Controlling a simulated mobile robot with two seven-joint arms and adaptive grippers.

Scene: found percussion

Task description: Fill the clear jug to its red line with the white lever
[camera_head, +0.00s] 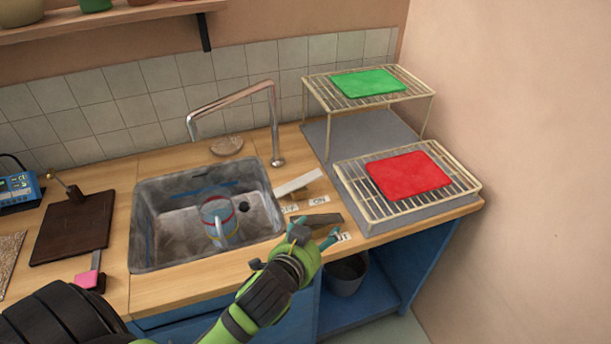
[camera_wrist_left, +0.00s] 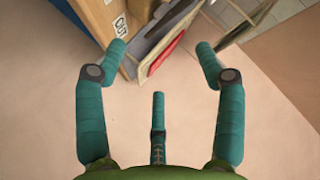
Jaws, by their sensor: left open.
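The clear jug (camera_head: 219,222) stands upright in the grey sink, with a red line around it and its handle towards me. I cannot tell whether it holds water. The white lever (camera_head: 298,183) lies at the sink's right, behind "OFF" and "ON" labels (camera_head: 318,201). A dark lever (camera_head: 323,218) is nearer the front, beside another, partly hidden label (camera_head: 343,237). My left gripper (camera_head: 318,236) is close to the dark lever at the counter's front edge, in front of the white lever. In the left wrist view its fingers (camera_wrist_left: 161,50) are spread and empty. My right gripper is not in view.
The metal tap (camera_head: 277,130) arches over the sink (camera_head: 143,230). Wire racks with a green mat (camera_head: 369,82) and a red mat (camera_head: 409,175) stand at the right. A dark board (camera_head: 72,228) and pink-ended tool (camera_head: 88,279) lie left. A bucket (camera_head: 345,277) is below.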

